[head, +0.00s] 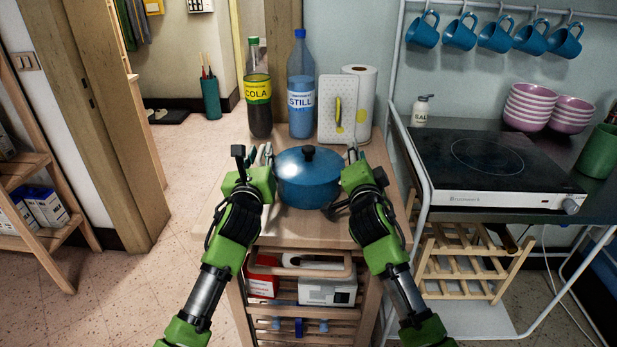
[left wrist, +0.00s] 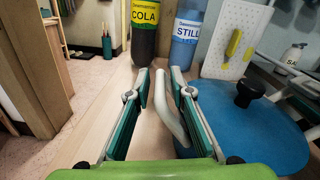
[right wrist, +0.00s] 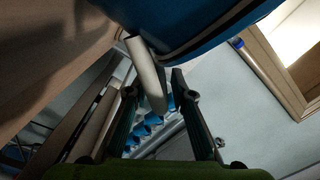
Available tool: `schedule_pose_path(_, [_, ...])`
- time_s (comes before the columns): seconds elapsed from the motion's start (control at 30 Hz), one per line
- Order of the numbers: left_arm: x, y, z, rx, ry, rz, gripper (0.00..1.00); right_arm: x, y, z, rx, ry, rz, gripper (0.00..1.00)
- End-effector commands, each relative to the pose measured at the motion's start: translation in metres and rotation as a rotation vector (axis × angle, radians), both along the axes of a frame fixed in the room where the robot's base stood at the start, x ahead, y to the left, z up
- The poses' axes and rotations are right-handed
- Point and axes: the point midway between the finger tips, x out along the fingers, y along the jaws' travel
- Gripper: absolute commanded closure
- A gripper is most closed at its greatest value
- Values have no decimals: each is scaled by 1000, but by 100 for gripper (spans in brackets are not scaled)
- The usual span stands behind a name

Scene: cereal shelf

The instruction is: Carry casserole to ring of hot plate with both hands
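A blue casserole (head: 309,183) with a black lid knob stands on the wooden cart top between my two grippers. Its left handle (left wrist: 172,112) lies between the spread fingers of my left gripper (head: 262,155), nearer the right finger; this gripper (left wrist: 160,82) is open. My right gripper (head: 354,152) is at the casserole's right side. In the right wrist view its fingers (right wrist: 152,84) are apart, with the pale right handle (right wrist: 146,75) between them. The black hot plate (head: 480,168) with its ring (head: 487,156) stands empty on the counter at the right.
A cola bottle (head: 259,103), a still water bottle (head: 301,92), a cutting board (head: 333,108) and a paper roll (head: 366,88) stand behind the casserole. A white rack post (head: 405,150) rises between cart and hot plate.

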Motion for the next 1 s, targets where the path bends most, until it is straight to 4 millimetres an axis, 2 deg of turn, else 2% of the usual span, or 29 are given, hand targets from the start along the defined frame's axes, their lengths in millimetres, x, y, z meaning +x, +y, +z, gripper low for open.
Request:
schedule_pose_path(0.03, [0,0,0,0,0,0,97,0,0,0,0,0,0,95])
schedule_pose_path(0.07, [0,0,0,0,0,0,100,0,0,0,0,0,0,100])
schedule_pose_path(0.37, [0,0,-1,0,1,0,100,0,0,-1,2,1,-1,100])
schedule_pose_path(0.63, [0,0,7,0,-5,-1,100,0,0,7,3,-5,1,100])
schedule_pose_path(1.0, [0,1,36,-1,-4,1,100,0,0,37,3,-8,1,100])
